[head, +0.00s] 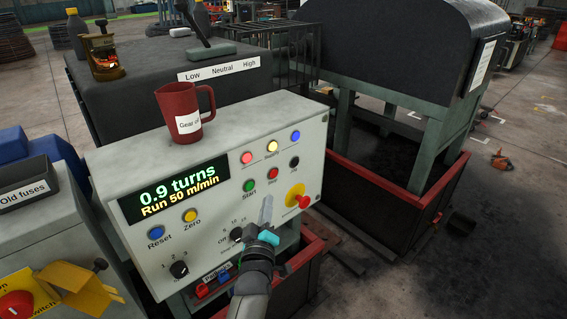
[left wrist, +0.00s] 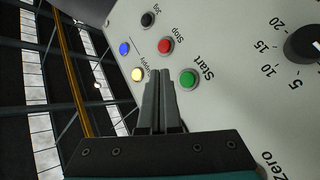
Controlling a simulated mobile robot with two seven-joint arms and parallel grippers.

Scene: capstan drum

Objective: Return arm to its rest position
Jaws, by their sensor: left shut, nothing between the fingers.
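My left gripper (head: 266,212) is in front of the control panel (head: 222,206), just below the Start and Stop buttons in the head view. Its fingers are shut together with nothing between them. In the left wrist view the shut fingers (left wrist: 159,102) point toward the panel face, beside the green Start button (left wrist: 189,79). I cannot tell whether the fingertips touch the panel. The display (head: 176,190) reads 0.9 turns and Run 50 m/min. My right gripper is in neither view.
A red jug (head: 185,112) stands on top of the panel box. A red emergency knob (head: 303,202) sticks out at the panel's right. A red-walled bay (head: 447,196) lies at right.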

